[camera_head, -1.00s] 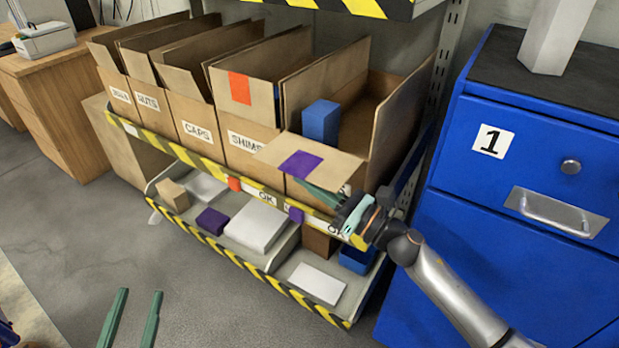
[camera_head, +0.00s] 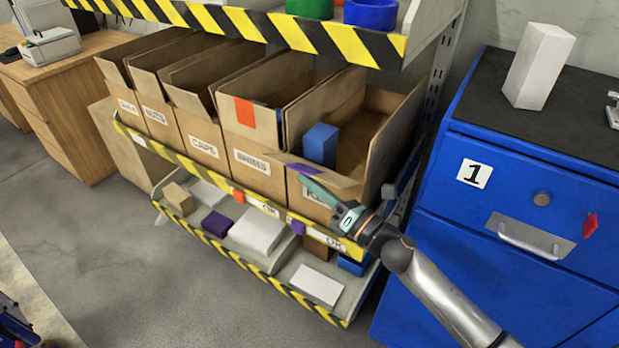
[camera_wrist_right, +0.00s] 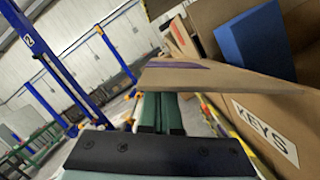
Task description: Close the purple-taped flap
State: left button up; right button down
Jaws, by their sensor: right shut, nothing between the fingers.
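The purple-taped flap (camera_head: 335,181) is the front flap of the KEYS box (camera_head: 360,190), at the right end of the shelf row. It stands out from the box's front edge and looks thin, nearly edge-on. Its purple tape (camera_head: 304,169) is near the left end; it also shows in the right wrist view (camera_wrist_right: 178,65). My right gripper (camera_head: 303,181) is shut and empty, its green fingers in front of the box, just under the flap. In the right wrist view the fingertips (camera_wrist_right: 160,98) reach beneath the flap; contact is unclear. My left gripper is out of view.
A blue block (camera_head: 320,146) stands inside the KEYS box. Several open boxes stand to its left; the neighbouring one has red tape (camera_head: 244,112). A striped shelf edge (camera_head: 330,40) hangs above. The blue cabinet (camera_head: 460,215) stands close on the right.

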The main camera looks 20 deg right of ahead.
aim_at(326, 173)
jog(key=d+r+m+p, duration=0.1)
jog(key=m+p, duration=0.1)
jog(key=p, duration=0.1)
jog(key=w+d+r+m+h+p, duration=0.1)
jog(key=r+m+p, duration=0.1)
jog(key=m+p, duration=0.1)
jog(key=w+d+r+m+h+p, duration=0.1)
jog(key=r+m+p, duration=0.1)
jog(key=m+p, duration=0.1)
jog(key=shift+w+d+r+p, duration=0.15)
jog(key=shift+w+p, duration=0.1)
jog(key=shift+p, duration=0.15)
jog(key=shift+w+d+r+m+g+p, duration=0.1)
jog(key=shift+w+d+m+g+p, duration=0.1)
jog(key=shift+w+d+m+p, duration=0.25)
jog(key=shift+d+m+g+p, duration=0.2)
jog(key=shift+m+p, duration=0.1)
jog(key=shift+m, duration=0.35)
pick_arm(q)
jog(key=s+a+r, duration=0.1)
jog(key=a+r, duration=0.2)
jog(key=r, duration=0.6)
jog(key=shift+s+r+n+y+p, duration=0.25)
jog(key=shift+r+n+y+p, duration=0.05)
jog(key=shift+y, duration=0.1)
pick_arm(e)
jog(key=shift+w+d, duration=0.35)
jog(key=shift+d, duration=0.05)
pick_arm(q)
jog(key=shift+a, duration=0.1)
